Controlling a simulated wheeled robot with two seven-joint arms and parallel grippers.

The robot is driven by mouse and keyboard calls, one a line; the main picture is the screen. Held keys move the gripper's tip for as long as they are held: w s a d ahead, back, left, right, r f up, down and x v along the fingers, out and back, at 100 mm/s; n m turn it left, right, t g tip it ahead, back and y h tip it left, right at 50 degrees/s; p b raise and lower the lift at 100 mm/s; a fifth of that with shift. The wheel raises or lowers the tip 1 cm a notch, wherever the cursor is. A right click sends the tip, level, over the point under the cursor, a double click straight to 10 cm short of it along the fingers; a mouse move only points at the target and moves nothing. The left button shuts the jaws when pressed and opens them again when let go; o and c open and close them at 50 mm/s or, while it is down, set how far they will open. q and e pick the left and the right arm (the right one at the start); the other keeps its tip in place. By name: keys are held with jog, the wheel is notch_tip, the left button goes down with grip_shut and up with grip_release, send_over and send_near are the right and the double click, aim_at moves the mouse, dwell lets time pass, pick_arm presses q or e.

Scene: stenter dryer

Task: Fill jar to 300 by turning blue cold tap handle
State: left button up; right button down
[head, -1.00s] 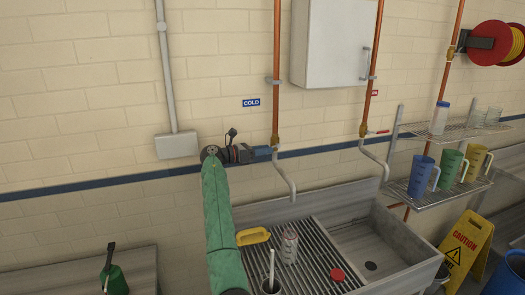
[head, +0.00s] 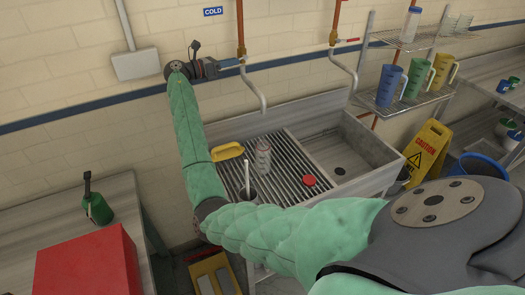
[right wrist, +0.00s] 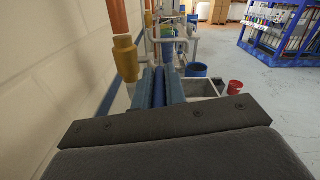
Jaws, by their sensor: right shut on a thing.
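The clear jar (head: 262,158) stands upright on the slatted drainer of the sink, below the cold tap's spout (head: 262,108) in the picture. Its fill level is too small to read. My right gripper (head: 232,63) reaches in from the left of the cold tap, under the blue COLD sign (head: 213,11). It is shut on the blue tap handle (right wrist: 160,88), which is mostly hidden between the fingers. In the right wrist view the brass tap fitting (right wrist: 126,58) is just left of the fingers. My left gripper is out of view.
A second tap with a red handle (head: 346,40) is to the right. Coloured jugs (head: 415,75) stand on the rack. A red box (head: 85,265) is at lower left.

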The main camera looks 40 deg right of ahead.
jog(key=shift+r+t+y+p, duration=0.3)
jog(key=shift+r+p, duration=0.1)
jog(key=shift+r, duration=0.15)
jog(key=y, duration=0.1)
jog(key=r+y, duration=0.1)
jog(key=y, duration=0.1)
jog(key=shift+d+r+t, duration=0.15)
jog(key=shift+d+t, duration=0.05)
jog(key=shift+t, duration=0.1)
jog(key=shift+d+r+y, duration=0.15)
jog(key=shift+r+y, duration=0.2)
jog(key=shift+y, duration=0.25)
jog(key=shift+s+d+r+t+y, duration=0.1)
jog(key=shift+d+r+t+y, duration=0.2)
jog(key=shift+y, duration=0.45)
jog(key=shift+s+d+r+t+y, duration=0.1)
jog(key=shift+d+r+t+y, duration=0.2)
jog(key=shift+y, duration=0.45)
jog(key=shift+a+r, duration=0.1)
jog(key=shift+a, duration=0.05)
dwell(4.6)
